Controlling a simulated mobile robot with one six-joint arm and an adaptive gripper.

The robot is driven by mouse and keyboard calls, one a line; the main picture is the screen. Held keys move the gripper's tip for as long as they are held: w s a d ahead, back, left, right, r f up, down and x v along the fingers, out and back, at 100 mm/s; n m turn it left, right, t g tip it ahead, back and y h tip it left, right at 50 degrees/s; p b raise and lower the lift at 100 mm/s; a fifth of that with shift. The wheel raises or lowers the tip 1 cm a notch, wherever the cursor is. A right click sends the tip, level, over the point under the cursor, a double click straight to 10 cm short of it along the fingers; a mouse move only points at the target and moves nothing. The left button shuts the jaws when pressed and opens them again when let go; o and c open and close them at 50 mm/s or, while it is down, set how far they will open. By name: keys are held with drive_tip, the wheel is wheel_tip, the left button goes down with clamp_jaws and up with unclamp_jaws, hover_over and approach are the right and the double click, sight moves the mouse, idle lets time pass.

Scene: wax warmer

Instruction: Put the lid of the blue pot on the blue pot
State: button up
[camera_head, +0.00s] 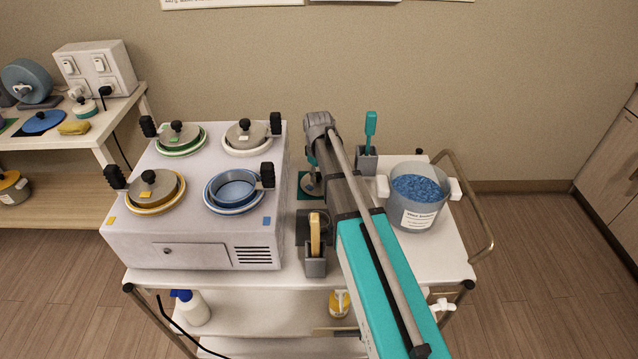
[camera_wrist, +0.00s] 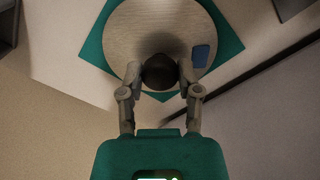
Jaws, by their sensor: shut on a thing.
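The blue pot (camera_head: 234,187) sits uncovered at the front right of the white warmer, with a blue rim. In the wrist view, a round grey lid (camera_wrist: 128,38) with a blue mark (camera_wrist: 200,55) lies over a teal mat (camera_wrist: 93,50). My gripper (camera_wrist: 160,74) is shut on the lid's dark round knob (camera_wrist: 160,72). In the head view the lid (camera_head: 311,184) is mostly hidden behind my arm, right of the warmer. I cannot tell whether the lid touches the mat.
The warmer (camera_head: 190,240) also holds yellow-, green- and white-rimmed pots with lids on. Right of my arm stand a bucket of blue beads (camera_head: 418,200) and a grey holder with a teal tool (camera_head: 368,155). A holder with a wooden tool (camera_head: 315,255) stands near the cart's front edge.

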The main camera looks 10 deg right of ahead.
sight(318, 174)
clamp_jaws()
drive_tip(key=shift+r+p, duration=0.4)
drive_tip(key=shift+p, duration=0.05)
idle(0.6)
drive_tip(key=shift+r+p, duration=1.65)
drive_tip(key=shift+r, duration=0.05)
drive_tip(key=shift+r, duration=0.2)
